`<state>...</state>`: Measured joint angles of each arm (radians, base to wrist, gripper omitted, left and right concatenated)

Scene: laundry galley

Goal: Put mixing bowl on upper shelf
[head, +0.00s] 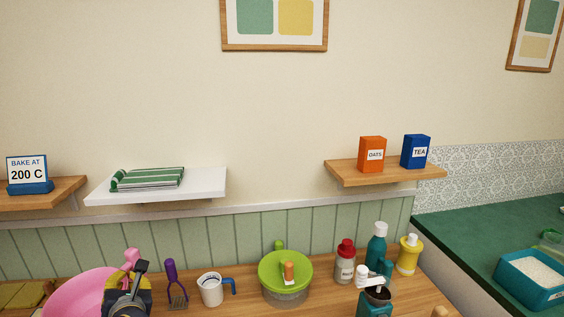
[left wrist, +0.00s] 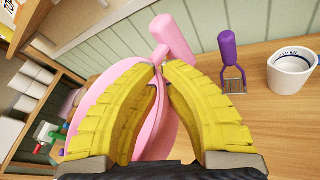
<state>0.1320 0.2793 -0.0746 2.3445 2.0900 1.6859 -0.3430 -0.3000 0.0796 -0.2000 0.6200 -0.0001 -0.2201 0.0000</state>
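The pink mixing bowl (head: 75,294) is at the lower left of the head view, partly cut off by the bottom edge and partly behind my left gripper (head: 128,287). In the left wrist view the bowl (left wrist: 112,95) looks tilted, with a pink handle-like part (left wrist: 173,36) beyond the fingertips. The yellow fingers of my left gripper (left wrist: 162,70) close together on the bowl's edge. A white shelf (head: 205,187) with a folded green striped towel (head: 148,178) is on the wall above. My right gripper is not in view.
Wooden wall shelves hold a sign (head: 28,174) at left and oats (head: 372,154) and tea (head: 416,151) boxes at right. On the counter stand a purple masher (head: 172,283), a measuring cup (head: 211,289), a green-lidded pot (head: 285,272) and several bottles. The white shelf's right part is bare.

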